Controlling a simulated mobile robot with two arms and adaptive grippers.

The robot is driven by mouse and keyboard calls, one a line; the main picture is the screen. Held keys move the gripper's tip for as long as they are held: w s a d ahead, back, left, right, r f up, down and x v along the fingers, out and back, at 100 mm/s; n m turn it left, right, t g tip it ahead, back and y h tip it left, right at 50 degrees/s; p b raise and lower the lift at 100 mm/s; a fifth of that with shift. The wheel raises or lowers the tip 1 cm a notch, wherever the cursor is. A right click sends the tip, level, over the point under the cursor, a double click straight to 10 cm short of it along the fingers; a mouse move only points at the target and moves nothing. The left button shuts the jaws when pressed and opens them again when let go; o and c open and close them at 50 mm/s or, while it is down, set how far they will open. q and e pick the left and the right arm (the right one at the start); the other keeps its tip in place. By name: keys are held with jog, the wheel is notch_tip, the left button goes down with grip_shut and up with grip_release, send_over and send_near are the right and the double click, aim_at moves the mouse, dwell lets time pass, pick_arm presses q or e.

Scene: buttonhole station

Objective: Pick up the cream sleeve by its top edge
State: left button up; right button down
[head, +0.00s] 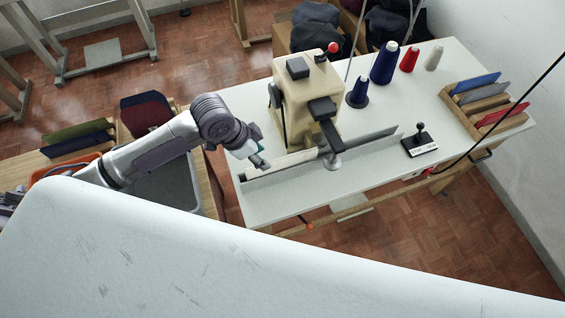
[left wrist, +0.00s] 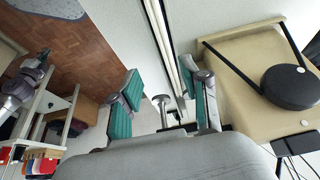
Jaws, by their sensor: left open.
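A pale cream panel, which looks like the cream sleeve (head: 284,162), stands on edge behind a grey rail in front of the sewing machine. Its thin top edge (left wrist: 186,72) shows in the left wrist view. My left gripper (head: 262,162) is at the panel's left end in the head view. In the left wrist view its two teal-padded fingers (left wrist: 165,105) are apart, with the rail and panel edge running between them. No contact is clear. A grey arm, probably my right one, shows at the left edge of the left wrist view, too small to read its gripper.
The sewing machine (head: 297,105) stands close behind the panel. The grey rail (head: 372,139) runs along its front. Thread cones (head: 385,63), a small lever box (head: 421,141) and a wooden rack (head: 463,110) are at the right. The white table's front strip (head: 300,200) is clear.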

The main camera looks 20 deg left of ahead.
aim_at(273, 161)
pick_arm(q)
jog(key=x, duration=0.3)
jog(key=shift+w+a+r, duration=0.1)
jog(key=shift+w+a, duration=0.05)
jog(key=shift+w, duration=0.15)
jog(key=shift+w+p+x, duration=0.2)
jog(key=shift+p+x, duration=0.25)
jog(key=shift+x, duration=0.5)
jog(key=shift+p+x, duration=0.3)
jog(key=shift+x, duration=0.9)
jog(key=shift+w+d+f, duration=0.25)
jog(key=shift+w+f, duration=0.1)
jog(key=shift+f, duration=0.25)
jog(key=c, duration=0.6)
grip_shut()
pick_arm(e)
jog(key=shift+w+r, duration=0.45)
jog(key=shift+w, duration=0.15)
jog(key=shift+w+r, duration=0.4)
jog(key=shift+w, duration=0.2)
